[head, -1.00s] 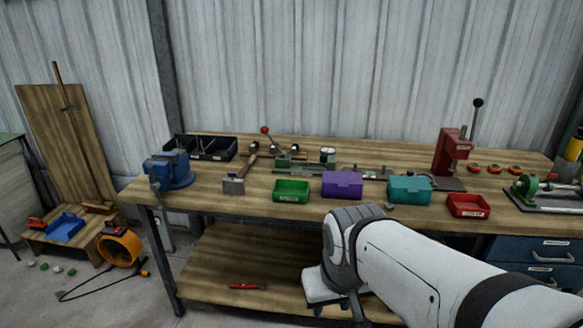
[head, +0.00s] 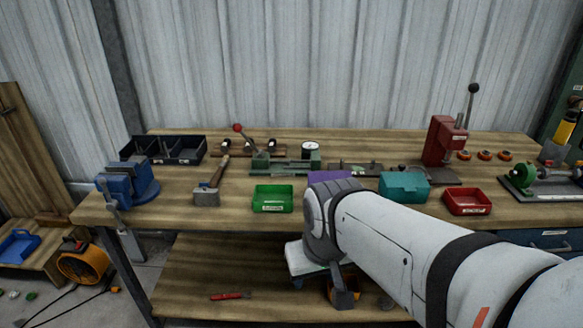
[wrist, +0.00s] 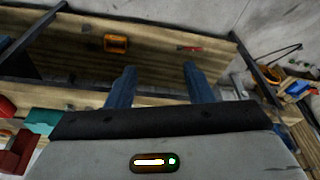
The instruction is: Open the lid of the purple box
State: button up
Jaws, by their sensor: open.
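The purple box (head: 322,175) stands on the workbench top, between a green bin and a teal box. In the head view, my arm covers most of it and only its upper part shows. Whether its lid is shut cannot be made out now. My gripper (wrist: 156,70) is open and empty, its two blue fingers apart in the wrist view. It hangs in front of the bench, below the box, facing the lower shelf. I cannot make out the purple box in the wrist view.
The green bin (head: 272,200) is left of the box; the teal box (head: 404,187) and a red bin (head: 466,202) are right. A hammer (head: 212,185) and blue vise (head: 130,182) stand further left. A red tool (head: 231,296) lies on the lower shelf (head: 190,285).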

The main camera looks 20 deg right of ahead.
jog(key=shift+o, duration=1)
jog(key=w+d+f+t+b, duration=0.3)
jog(key=w+f+b, duration=0.3)
jog(key=w, duration=0.3)
jog(key=shift+m+h, duration=0.3)
jog(key=shift+m, duration=0.1)
jog(key=w+d+f+m+t+h+b, duration=0.1)
jog(key=w+d+f+t+h+b, duration=0.3)
jog(key=w+d+t+b, duration=0.5)
jog(key=w+d+f+m+t+h+b, duration=0.1)
jog(key=w+d+f+t+b, duration=0.5)
jog(key=w+b, duration=0.45)
jog(key=shift+t, duration=0.4)
jog(key=x, duration=0.7)
jog(key=shift+a+r+b, duration=0.3)
jog(key=shift+r, duration=0.05)
grip_shut()
